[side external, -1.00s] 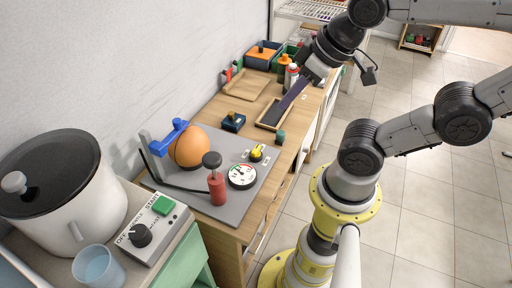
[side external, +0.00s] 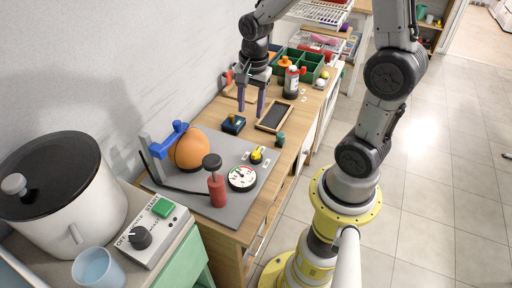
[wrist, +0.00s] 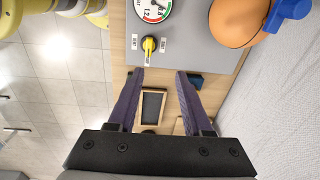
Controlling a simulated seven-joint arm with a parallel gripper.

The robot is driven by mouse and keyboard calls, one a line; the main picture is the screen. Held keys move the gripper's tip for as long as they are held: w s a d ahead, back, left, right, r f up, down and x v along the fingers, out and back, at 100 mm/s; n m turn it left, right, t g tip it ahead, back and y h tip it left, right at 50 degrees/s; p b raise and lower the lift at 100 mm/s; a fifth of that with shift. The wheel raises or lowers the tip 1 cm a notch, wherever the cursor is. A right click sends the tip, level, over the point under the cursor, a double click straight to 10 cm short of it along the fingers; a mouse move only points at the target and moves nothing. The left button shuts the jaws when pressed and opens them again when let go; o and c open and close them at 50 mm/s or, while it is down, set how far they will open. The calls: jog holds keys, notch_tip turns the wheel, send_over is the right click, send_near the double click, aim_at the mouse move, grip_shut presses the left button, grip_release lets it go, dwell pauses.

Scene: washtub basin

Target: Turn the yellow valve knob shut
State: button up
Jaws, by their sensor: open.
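The yellow valve knob (side external: 257,154) sits on the grey panel (side external: 210,206), between small white labels and just behind the round gauge (side external: 242,178). In the wrist view the knob (wrist: 149,45) is at the top, beyond my fingertips, with its yellow handle pointing along the picture's vertical. My gripper (side external: 251,110) is open and empty, with purple fingers pointing down above the wooden bench behind the panel. The wrist view shows the two fingers (wrist: 160,72) spread apart, with nothing between them but the bench and a framed dark tray below.
An orange ball (side external: 188,148) under a blue clamp and a red pump (side external: 217,188) stand on the panel near the knob.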

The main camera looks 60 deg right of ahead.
aim_at(256, 151)
jog(key=shift+m+g, duration=0.3)
jog(key=shift+g, duration=0.2)
jog(key=f, duration=0.5)
jog(key=d+f, duration=0.1)
jog(key=f, duration=0.5)
jog(key=s+f, duration=0.1)
jog(key=f, duration=0.4)
jog(key=shift+d+f, duration=0.15)
jog(key=shift+f, duration=0.1)
jog(key=shift+c, duration=0.3)
grip_shut()
